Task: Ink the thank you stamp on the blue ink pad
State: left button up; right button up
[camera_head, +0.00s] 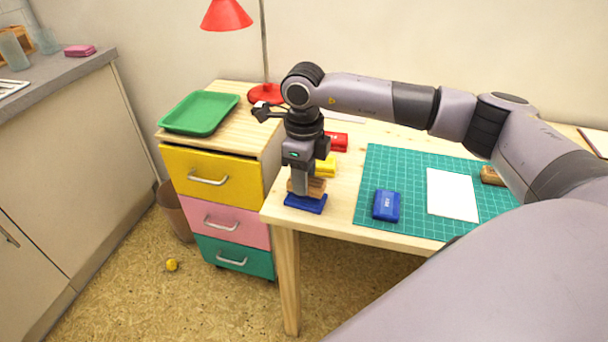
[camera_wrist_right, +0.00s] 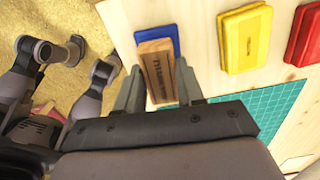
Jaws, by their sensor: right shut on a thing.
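My right gripper (camera_head: 304,184) is shut on a wooden stamp (camera_head: 315,188), pointing down at the table's front left corner. In the right wrist view the stamp (camera_wrist_right: 157,75) sits between the two fingers, with dark lettering on its top. The open blue ink pad (camera_head: 305,204) lies directly beneath the stamp. In the wrist view the pad (camera_wrist_right: 168,33) is partly hidden behind the stamp. The stamp is very close to the pad or touching it; I cannot tell which. My left gripper is not seen.
A yellow pad (camera_head: 326,167) and a red pad (camera_head: 338,141) lie behind the blue one. A blue lid-like block (camera_head: 386,205), white paper (camera_head: 452,194) and another wooden stamp (camera_head: 491,176) are on the green mat (camera_head: 388,165). A drawer unit (camera_head: 222,192) stands at left.

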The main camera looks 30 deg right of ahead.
jog(key=shift+r+p, duration=1.9)
jog(key=shift+r, duration=0.9)
jog(key=shift+f, duration=0.1)
